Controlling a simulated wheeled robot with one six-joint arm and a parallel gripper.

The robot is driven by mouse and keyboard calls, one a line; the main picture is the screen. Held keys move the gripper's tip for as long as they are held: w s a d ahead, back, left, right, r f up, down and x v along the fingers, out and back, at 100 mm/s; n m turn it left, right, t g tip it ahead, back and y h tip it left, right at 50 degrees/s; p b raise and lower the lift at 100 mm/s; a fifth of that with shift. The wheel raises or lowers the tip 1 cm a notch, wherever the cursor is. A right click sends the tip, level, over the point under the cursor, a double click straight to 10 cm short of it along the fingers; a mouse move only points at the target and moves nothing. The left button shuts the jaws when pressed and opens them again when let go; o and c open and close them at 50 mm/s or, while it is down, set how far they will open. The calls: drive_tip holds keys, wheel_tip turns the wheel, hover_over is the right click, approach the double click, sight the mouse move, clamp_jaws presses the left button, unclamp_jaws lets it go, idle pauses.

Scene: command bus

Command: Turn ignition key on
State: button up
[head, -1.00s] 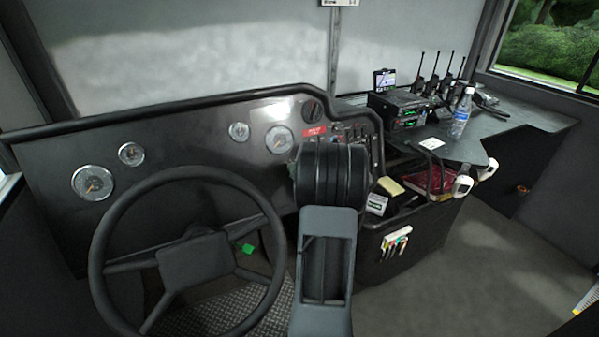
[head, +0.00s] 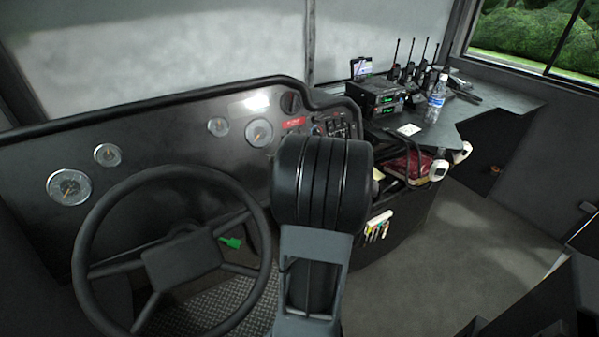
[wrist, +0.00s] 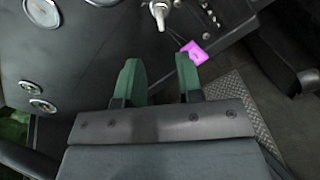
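A small silver key-like piece (wrist: 159,14) stands out from the dark panel at the top of the wrist view. It is cut by the frame edge, so I cannot tell its turn position. A magenta tag (wrist: 197,54) hangs near it by a thin dark cord. My gripper (wrist: 158,64) is open and empty, with two green fingers apart. The silver piece lies beyond the fingertips, in line with the gap and not touching. In the head view a green fingertip (head: 231,243) shows through the steering wheel; my arm hides much of the gripper and the panel there.
The steering wheel (head: 180,258) stands left of my arm, close to the green fingertip. The dashboard (head: 150,140) with round gauges lies behind it. A side console at right holds a radio (head: 383,95) and a water bottle (head: 436,100). Open floor (head: 440,260) lies at right.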

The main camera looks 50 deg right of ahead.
drive_tip(key=shift+v, duration=1.25)
